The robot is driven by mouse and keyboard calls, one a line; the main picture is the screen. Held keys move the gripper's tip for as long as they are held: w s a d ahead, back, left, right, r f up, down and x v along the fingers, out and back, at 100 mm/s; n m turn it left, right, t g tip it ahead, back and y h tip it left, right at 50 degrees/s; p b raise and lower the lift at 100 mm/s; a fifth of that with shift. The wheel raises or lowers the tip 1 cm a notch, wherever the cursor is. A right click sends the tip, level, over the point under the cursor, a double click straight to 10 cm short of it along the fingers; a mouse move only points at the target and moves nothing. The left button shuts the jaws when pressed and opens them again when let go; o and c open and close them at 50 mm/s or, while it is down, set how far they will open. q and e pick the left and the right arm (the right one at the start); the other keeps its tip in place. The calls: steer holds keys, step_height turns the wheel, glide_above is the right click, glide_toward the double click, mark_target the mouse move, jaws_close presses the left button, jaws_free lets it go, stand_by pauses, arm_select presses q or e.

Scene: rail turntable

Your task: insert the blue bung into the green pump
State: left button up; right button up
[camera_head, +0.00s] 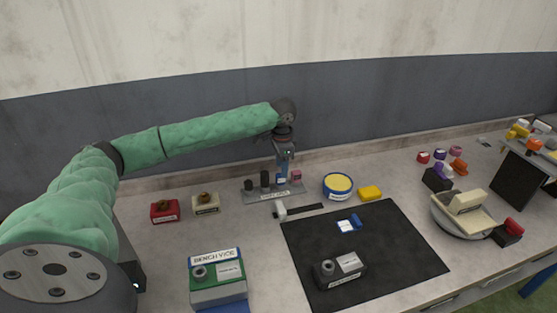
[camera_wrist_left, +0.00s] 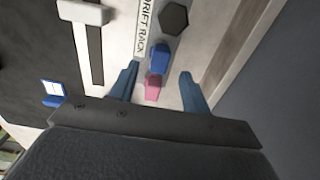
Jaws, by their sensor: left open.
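A small blue piece (camera_head: 280,181), which looks like the blue bung, stands in the grey drift rack (camera_head: 262,195) at the back of the bench. It also shows in the left wrist view (camera_wrist_left: 159,57), beside a pink piece (camera_wrist_left: 153,88). The green pump (camera_head: 228,284) is in the bench vice at front left, with a round grey port on top. My right gripper is not in view.
Dark pieces stand in the rack left of the blue one. A black mat (camera_head: 400,265) carries a dark ported block (camera_head: 340,270) and a blue-and-white item (camera_head: 349,225).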

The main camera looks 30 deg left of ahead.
mark_target(281, 181)
arm_select(q)
steer(key=shift+f+p, duration=0.75)
steer(key=shift+f, duration=2.3)
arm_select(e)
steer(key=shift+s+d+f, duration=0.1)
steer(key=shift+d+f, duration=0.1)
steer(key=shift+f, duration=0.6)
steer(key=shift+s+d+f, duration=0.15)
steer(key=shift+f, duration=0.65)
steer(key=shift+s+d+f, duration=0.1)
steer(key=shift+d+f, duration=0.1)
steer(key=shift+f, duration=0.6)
arm_select(q)
steer(key=c, duration=1)
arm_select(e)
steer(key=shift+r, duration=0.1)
arm_select(q)
steer(key=shift+r+p, duration=0.6)
steer(key=shift+p, duration=0.4)
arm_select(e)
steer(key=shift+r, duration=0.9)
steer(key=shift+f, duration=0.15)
